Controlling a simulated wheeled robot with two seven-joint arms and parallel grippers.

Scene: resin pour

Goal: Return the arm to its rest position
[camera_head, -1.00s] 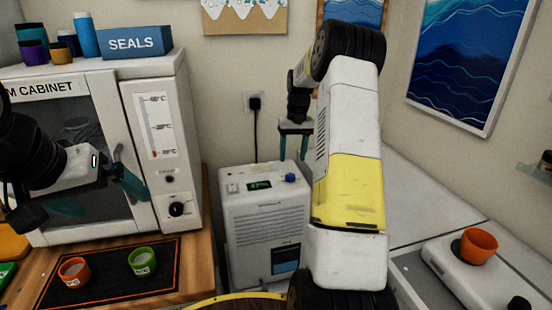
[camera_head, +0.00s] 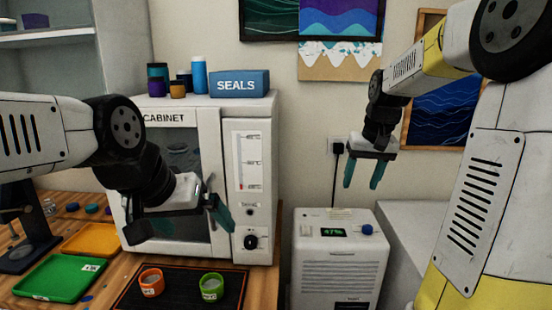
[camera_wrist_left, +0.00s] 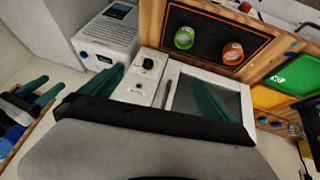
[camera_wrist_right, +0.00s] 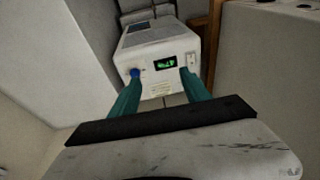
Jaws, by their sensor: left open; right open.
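My left gripper (camera_head: 180,222) is open and empty in the head view, in front of the white cabinet's door and above the bench. Its teal fingers are spread apart in the left wrist view (camera_wrist_left: 155,95). My right gripper (camera_head: 363,172) is open and empty, pointing down above the white box with the green display (camera_head: 338,262). In the right wrist view its teal fingers (camera_wrist_right: 160,95) are apart, with that box beyond them. An orange cup (camera_head: 151,283) and a green cup (camera_head: 211,287) stand on the black mat (camera_head: 183,305), below the left gripper.
The white cabinet (camera_head: 258,160) carries a blue SEALS box (camera_head: 240,84) and several small containers. A green tray (camera_head: 60,279) and a yellow tray (camera_head: 92,239) lie on the bench at left. A white counter (camera_head: 412,220) stands at right.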

